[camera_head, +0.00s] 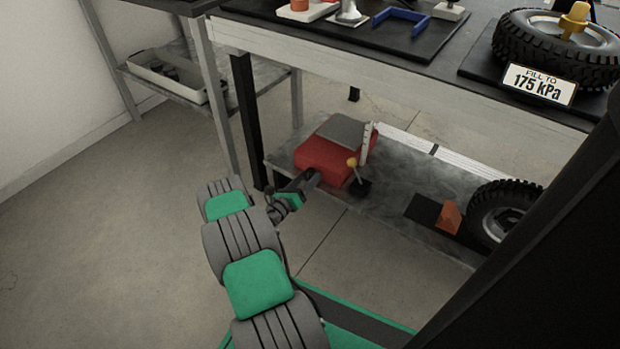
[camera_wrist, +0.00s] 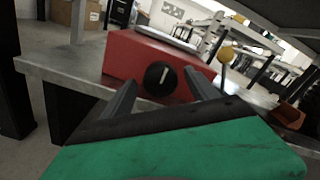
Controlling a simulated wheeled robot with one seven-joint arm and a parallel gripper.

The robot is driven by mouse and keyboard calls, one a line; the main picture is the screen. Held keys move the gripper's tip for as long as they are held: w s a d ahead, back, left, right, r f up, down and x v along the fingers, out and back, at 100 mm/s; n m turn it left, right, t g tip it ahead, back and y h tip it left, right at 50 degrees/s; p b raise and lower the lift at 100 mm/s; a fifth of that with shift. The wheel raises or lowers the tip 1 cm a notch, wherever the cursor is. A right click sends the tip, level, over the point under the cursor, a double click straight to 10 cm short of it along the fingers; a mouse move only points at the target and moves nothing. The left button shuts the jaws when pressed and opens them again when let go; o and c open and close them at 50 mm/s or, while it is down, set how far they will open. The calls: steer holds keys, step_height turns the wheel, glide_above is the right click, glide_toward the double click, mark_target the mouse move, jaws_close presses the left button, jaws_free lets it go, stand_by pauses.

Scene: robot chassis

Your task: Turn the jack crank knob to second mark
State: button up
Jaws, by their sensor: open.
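The red jack (camera_head: 325,150) with a grey top plate sits on the lower shelf of the bench. In the wrist view its red body (camera_wrist: 132,56) fills the middle, and a round black knob (camera_wrist: 160,76) with a white line mark faces me. The line looks near upright, leaning slightly. A white upright scale (camera_head: 367,143) stands at the jack's right side; its marks are too small to read. My gripper (camera_head: 311,178) is at the jack's front left. In the wrist view its fingers (camera_wrist: 160,92) are open, one on each side below the knob, apart from it.
A yellow-balled lever (camera_wrist: 225,58) stands right of the jack, close to my right finger. An orange wedge (camera_head: 449,217) and a tyre (camera_head: 503,212) are further right on the shelf (camera_head: 395,205). A dark bench leg (camera_head: 247,115) stands left of the jack. The tabletop overhangs the shelf.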

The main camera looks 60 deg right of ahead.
steer(key=shift+s+d, duration=0.15)
steer(key=shift+d, duration=0.9)
steer(key=c, duration=1.3)
